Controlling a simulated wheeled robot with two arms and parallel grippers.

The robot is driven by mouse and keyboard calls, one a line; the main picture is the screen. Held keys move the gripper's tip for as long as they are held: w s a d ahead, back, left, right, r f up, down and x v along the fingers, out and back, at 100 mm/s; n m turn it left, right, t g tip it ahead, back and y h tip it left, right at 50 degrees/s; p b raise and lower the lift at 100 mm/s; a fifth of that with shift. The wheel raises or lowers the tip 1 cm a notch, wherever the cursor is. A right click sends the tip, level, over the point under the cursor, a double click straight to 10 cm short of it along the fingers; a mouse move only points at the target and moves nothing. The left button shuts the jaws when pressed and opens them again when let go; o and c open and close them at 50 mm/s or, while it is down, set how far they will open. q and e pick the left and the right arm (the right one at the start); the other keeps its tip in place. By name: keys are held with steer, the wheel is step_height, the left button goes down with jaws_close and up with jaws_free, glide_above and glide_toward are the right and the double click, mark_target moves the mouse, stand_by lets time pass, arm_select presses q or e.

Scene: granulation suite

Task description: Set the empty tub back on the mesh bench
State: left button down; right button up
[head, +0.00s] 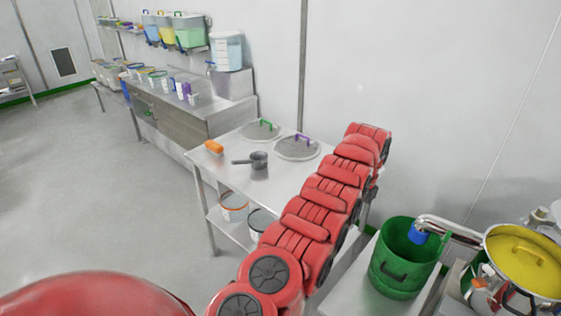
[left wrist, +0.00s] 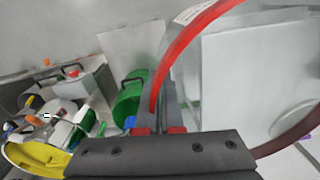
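A tub with a red rim (left wrist: 190,38) fills the right of the left wrist view; its interior looks pale and I see no contents. My left gripper (left wrist: 157,108) is on that rim, its fingers appearing closed around the edge. The tub and the left gripper do not show in the head view, where my red arm hides what lies behind it. A steel bench (head: 226,155) stands left of the arm, with lids, a small pan (head: 258,159) and an orange item (head: 214,147) on it. I cannot tell whether its top is mesh. My right gripper is not in view.
A green bucket (head: 390,278) stands at the right under a metal spout (head: 450,229), also in the left wrist view (left wrist: 127,100). An orange-rimmed tub (head: 233,212) sits on the steel bench's lower shelf. The floor at left is clear.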

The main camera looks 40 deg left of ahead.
arm_select(q)
steer(key=shift+s+a+f, duration=0.1)
steer(key=shift+a+f, duration=0.05)
steer(key=shift+a, duration=0.25)
steer(key=shift+f, duration=0.15)
steer(key=shift+a+f, duration=0.1)
steer(key=shift+f, duration=0.1)
steer(key=shift+m, duration=0.3)
steer(key=shift+f, duration=0.1)
steer(key=shift+a+f, duration=0.15)
steer(key=shift+a, duration=0.1)
steer(key=shift+p, duration=0.3)
steer(key=shift+a+f, duration=0.3)
steer(key=shift+f, duration=0.05)
